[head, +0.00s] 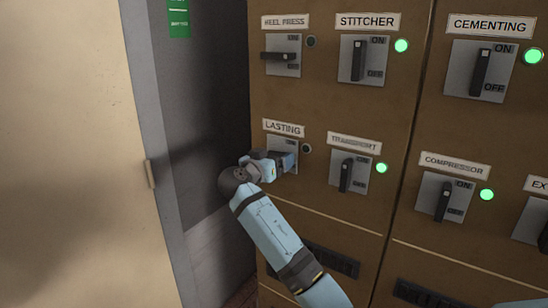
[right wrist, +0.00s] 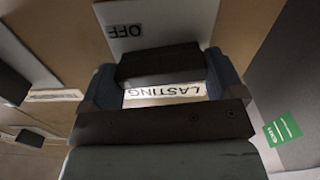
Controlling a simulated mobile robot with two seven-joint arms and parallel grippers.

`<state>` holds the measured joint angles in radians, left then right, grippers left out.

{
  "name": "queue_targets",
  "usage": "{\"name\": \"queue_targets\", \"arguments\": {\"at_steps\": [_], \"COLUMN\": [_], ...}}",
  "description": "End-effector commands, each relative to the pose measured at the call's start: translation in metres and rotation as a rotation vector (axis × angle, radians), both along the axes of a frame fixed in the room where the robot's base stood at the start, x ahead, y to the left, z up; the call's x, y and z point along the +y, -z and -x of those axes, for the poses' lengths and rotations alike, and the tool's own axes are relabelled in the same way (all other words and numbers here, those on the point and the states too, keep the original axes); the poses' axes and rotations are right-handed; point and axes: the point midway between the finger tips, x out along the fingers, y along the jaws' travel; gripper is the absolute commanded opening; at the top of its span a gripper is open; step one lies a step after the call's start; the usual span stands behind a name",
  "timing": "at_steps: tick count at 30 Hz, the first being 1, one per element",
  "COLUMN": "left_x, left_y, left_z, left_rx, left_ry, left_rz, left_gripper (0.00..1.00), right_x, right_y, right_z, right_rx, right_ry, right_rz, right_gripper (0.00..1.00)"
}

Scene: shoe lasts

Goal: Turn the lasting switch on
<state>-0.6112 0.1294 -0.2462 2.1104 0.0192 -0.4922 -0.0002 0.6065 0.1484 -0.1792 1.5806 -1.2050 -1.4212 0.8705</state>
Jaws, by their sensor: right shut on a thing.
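The lasting switch is a grey plate (head: 284,142) under the white LASTING label (head: 283,128) on the brown panel. Its round lamp (head: 306,148) is dark. My right gripper (head: 285,163) is at this plate and covers its lower part and the handle in the head view. In the right wrist view, the gripper's blue-grey fingers stand on both sides of the dark handle (right wrist: 160,62), shut on it. The plate there (right wrist: 157,20) reads OFF upside down, and the label (right wrist: 165,92) shows behind the handle. My left gripper is not in view.
The heel press switch (head: 281,57) above has a sideways handle and a dark lamp. The stitcher (head: 360,60), transport (head: 347,173), cementing (head: 480,72) and compressor (head: 444,200) switches have upright handles and green lamps. A pale door-like panel (head: 65,150) stands at left.

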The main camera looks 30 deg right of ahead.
Motion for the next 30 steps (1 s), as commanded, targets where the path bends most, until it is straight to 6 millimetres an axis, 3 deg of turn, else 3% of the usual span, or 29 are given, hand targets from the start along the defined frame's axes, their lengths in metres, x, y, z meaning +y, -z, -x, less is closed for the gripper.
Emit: {"name": "queue_targets", "arguments": {"at_steps": [22, 30], "left_x": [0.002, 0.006], "left_y": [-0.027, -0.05], "left_z": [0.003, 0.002], "left_rx": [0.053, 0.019], "left_ry": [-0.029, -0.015], "left_rz": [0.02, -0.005], "left_gripper": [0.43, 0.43], "right_x": [0.0, 0.001], "right_y": [-0.004, -0.003], "right_z": [-0.001, -0.001], "right_rx": [0.63, 0.868], "right_ry": [0.001, -0.001], "right_rz": [0.259, 0.358], "right_gripper": [0.64, 0.64]}}
